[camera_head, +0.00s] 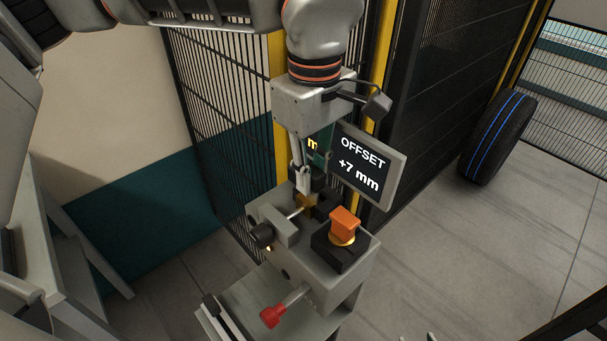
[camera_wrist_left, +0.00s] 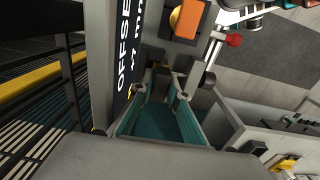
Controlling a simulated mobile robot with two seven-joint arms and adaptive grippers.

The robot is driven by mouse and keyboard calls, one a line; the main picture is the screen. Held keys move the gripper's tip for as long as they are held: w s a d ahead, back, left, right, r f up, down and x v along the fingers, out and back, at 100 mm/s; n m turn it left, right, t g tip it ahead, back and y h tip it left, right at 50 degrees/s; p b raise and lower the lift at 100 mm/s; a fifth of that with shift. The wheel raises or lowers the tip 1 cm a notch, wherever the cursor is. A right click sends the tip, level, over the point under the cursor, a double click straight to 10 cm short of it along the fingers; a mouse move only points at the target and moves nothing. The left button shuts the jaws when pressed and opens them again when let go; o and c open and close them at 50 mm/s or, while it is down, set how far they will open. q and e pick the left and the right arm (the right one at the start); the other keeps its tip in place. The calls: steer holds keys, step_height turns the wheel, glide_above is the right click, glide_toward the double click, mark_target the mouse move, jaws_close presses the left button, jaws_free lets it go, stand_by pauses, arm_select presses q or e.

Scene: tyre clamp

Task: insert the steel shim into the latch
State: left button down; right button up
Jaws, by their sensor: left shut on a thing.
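My left gripper (camera_head: 303,184) points down over the grey clamp block (camera_head: 272,213). It is shut on a small pale grey piece, taken as the steel shim, mostly hidden between the fingers. In the left wrist view the fingertips (camera_wrist_left: 165,86) are close together. A brass-coloured part (camera_head: 306,205) and a black part lie just below the fingertips, where the latch seems to be. I cannot tell whether the shim touches it. My right gripper is not clearly in view.
An orange block (camera_head: 344,222) sits on a black mount on the clamp. A sign (camera_head: 366,166) reads "OFFSET +7 mm" close beside my gripper. A red knob (camera_head: 272,316) and a black knob (camera_head: 261,234) stick out. A tyre (camera_head: 496,137) stands behind right, near mesh fencing.

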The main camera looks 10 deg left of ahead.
mark_target(314, 167)
arm_select(q)
steer(key=f, duration=0.3)
steer(key=shift+w, duration=0.3)
steer(key=c, duration=2)
jaws_free()
steer(key=shift+a, duration=0.1)
steer(key=shift+o, duration=0.6)
steer(key=shift+w, duration=0.1)
step_height(314, 167, up, 8)
steer(key=shift+f, duration=0.1)
steer(key=shift+s+r, duration=0.3)
steer(key=shift+r, duration=0.4)
steer(key=shift+s+r, duration=0.15)
